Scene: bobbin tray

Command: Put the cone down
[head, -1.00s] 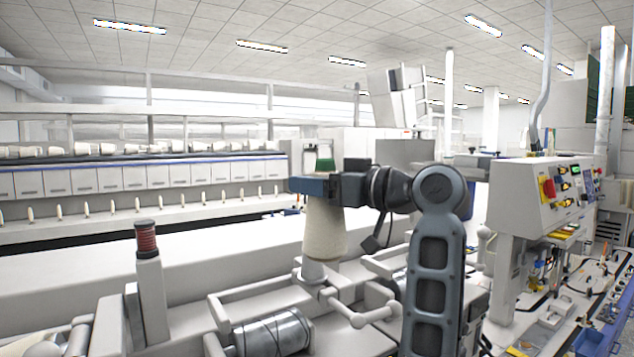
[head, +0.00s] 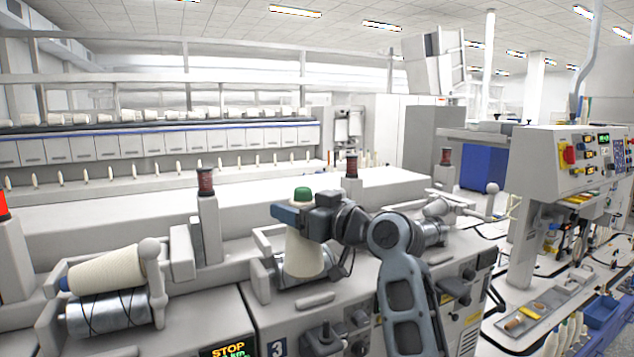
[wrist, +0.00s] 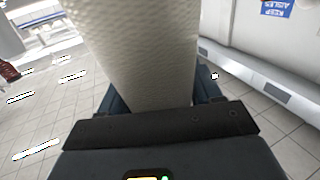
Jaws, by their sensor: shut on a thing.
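The cone (head: 303,258) is cream-coloured yarn with a green top. In the head view it hangs upright, wide end down, in front of a grey winding unit. My gripper (head: 297,214) is shut on it near its upper end. In the wrist view the cone (wrist: 138,50) fills the middle between the gripper's fingers (wrist: 150,100). Whether the cone's lower end touches the machine behind it cannot be told.
Another cream cone (head: 108,271) lies on a metal drum (head: 108,313) at the left. Posts with dark red bobbins (head: 205,182) stand along the machine. A control panel (head: 585,160) stands at the right. A long white surface (head: 130,222) behind looks clear.

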